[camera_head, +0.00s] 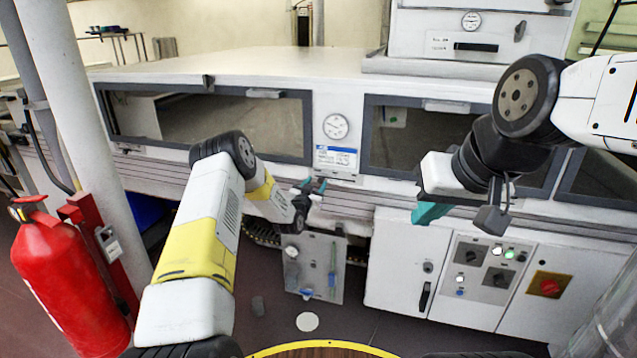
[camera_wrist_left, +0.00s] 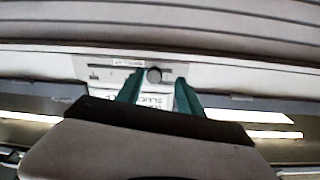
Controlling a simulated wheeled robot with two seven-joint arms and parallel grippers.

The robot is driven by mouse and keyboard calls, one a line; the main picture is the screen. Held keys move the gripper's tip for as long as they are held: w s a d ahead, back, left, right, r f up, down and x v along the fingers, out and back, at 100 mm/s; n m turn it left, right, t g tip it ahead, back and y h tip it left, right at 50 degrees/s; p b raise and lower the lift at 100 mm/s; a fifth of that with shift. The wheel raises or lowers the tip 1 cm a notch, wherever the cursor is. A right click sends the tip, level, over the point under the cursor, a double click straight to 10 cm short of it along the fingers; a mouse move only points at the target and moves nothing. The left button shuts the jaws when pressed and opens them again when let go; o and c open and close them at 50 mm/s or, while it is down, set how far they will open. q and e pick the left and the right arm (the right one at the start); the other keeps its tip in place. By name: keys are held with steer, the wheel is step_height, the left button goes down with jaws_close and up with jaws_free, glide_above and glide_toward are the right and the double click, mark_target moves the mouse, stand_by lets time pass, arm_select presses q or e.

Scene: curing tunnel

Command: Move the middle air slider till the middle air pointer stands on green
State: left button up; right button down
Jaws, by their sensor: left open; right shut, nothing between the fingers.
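In the left wrist view, a dark round slider knob (camera_wrist_left: 154,76) sits in a thin horizontal slot on a pale strip (camera_wrist_left: 105,69) with small unreadable labels. My left gripper (camera_wrist_left: 158,88) is open, its teal fingers either side of the knob in the picture; I cannot tell whether they touch it. In the head view my left gripper (camera_head: 312,187) is at the tunnel front below a blue-and-white placard (camera_head: 337,157), and the slider does not show clearly. I cannot make out the middle air pointer or a green mark. My right gripper (camera_head: 430,213) is shut and empty, before the tunnel.
A round gauge (camera_head: 336,126) is between two windows. A grey panel (camera_head: 313,265) stands below my left gripper. White cabinets with a switch panel (camera_head: 485,270) are at the lower right. A red fire extinguisher (camera_head: 68,280) and a pale post (camera_head: 85,130) are at the left.

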arm_select(q)
jaws_close()
steer(key=shift+r, duration=0.1)
stand_by(1.2)
